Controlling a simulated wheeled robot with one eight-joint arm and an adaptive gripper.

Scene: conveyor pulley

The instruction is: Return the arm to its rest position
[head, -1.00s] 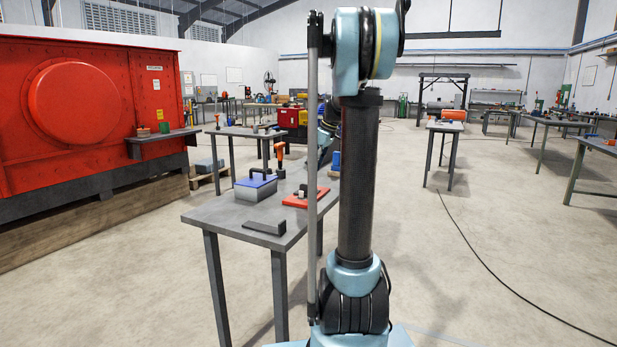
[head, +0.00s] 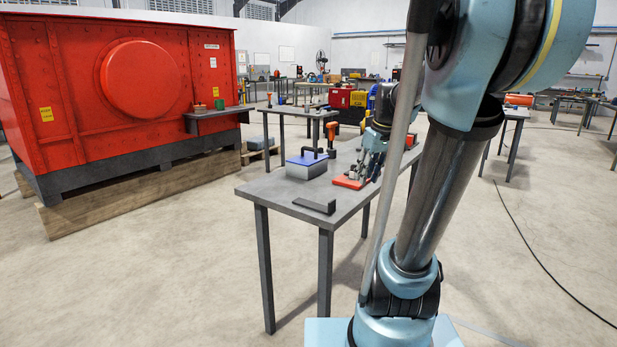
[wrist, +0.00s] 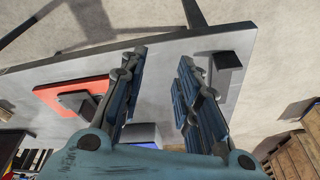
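My gripper (head: 372,158) is over the grey table (head: 268,190), close above or beside the red plate (head: 345,183) in the head view. In the wrist view my gripper (wrist: 163,58) points at the table top. Its two fingers stand apart with nothing between them. The red plate (wrist: 72,92) with a dark block on it lies left of the fingers, and a dark angle piece (wrist: 228,62) lies to the right. My arm stands at the right of the head view, its upper column leaning right.
A blue-lidded grey box (head: 307,165) with a dark handle and a dark angle piece (head: 315,206) sit on the table. An orange-handled tool (head: 331,134) stands behind. A big red machine (head: 110,90) is at left. The floor between is open.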

